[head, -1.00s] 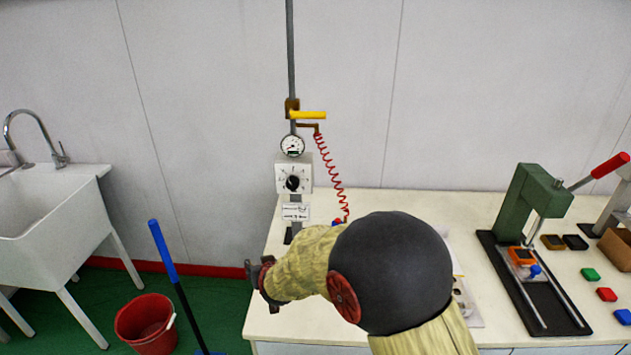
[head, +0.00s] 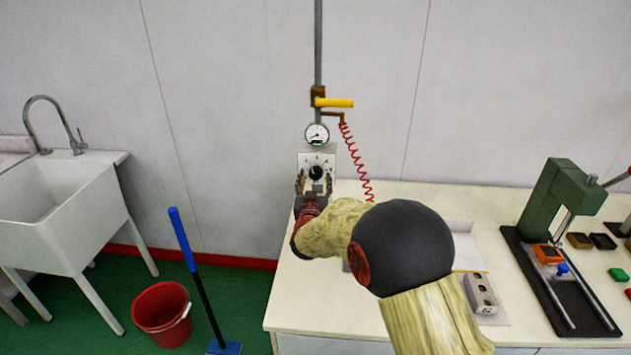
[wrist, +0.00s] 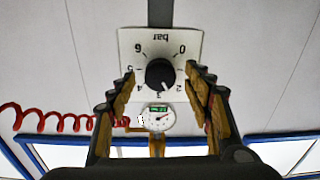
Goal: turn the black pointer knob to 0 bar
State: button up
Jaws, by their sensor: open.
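The black pointer knob (head: 316,172) sits on a white dial plate (wrist: 190,38) on the post above the bench. In the wrist view the plate appears upside down, marked "bar" with numbers from 0 to 6. The knob (wrist: 160,73) is central there, and its white pointer mark appears to face about the 3. My gripper (head: 315,184) is in front of the plate, open and empty. In the wrist view its fingers stand on either side of the knob, with gaps, apparently short of it. A round pressure gauge (head: 317,134) is mounted above the plate.
A yellow-handled valve (head: 334,102) and coiled red hose (head: 355,160) are above and right of the plate. A green press (head: 560,200) stands on the bench right. A red bucket (head: 163,312), blue-handled mop (head: 190,260) and sink (head: 60,205) are left. The bench's front left is clear.

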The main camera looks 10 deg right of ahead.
jog(key=shift+x, duration=0.8)
jog(key=c, duration=0.3)
jog(key=c, duration=0.7)
jog(key=shift+c, duration=0.8)
